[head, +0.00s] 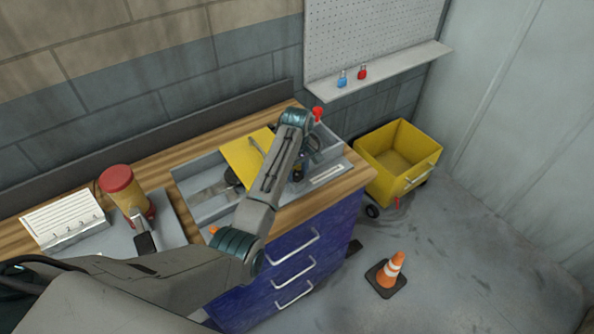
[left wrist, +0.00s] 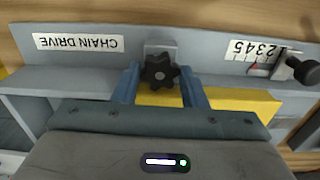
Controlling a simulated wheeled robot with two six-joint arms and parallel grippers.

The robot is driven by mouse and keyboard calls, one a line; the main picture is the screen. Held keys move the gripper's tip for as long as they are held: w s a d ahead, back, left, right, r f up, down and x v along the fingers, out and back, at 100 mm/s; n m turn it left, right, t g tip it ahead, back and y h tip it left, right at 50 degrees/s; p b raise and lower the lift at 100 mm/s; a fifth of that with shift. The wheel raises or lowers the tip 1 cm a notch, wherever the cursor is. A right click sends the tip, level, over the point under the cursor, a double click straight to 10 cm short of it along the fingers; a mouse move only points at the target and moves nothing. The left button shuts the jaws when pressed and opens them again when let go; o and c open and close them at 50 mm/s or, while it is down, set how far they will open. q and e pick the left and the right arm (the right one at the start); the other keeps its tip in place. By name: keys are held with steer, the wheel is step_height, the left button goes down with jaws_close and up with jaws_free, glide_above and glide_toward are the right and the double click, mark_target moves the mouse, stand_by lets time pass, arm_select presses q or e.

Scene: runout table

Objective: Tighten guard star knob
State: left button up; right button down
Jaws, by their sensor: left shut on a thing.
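The black star knob (left wrist: 160,71) sits in front of a grey bracket (left wrist: 161,47) in the left wrist view, between the two blue fingers of my left gripper (left wrist: 160,78). The gripper is shut on the knob. Yellow guard (left wrist: 235,100) shows behind and beside the fingers. In the head view the yellow guard (head: 243,158) slopes over the grey machine (head: 205,190) on the bench. My right gripper is not in view.
A "CHAIN DRIVE" label (left wrist: 78,43), a numbered scale (left wrist: 262,49) and another black knob (left wrist: 303,70) flank the star knob. A yellow bin (head: 378,171) and orange cone (head: 386,270) stand on the floor right.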

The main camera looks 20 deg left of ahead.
arm_select(q)
steer(key=shift+m, duration=1.8)
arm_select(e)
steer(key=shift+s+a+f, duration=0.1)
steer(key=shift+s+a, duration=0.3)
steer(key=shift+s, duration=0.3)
arm_select(q)
steer(key=shift+a, duration=0.1)
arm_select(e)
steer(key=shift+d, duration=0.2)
arm_select(q)
steer(key=o, duration=1)
steer(key=shift+c, duration=0.2)
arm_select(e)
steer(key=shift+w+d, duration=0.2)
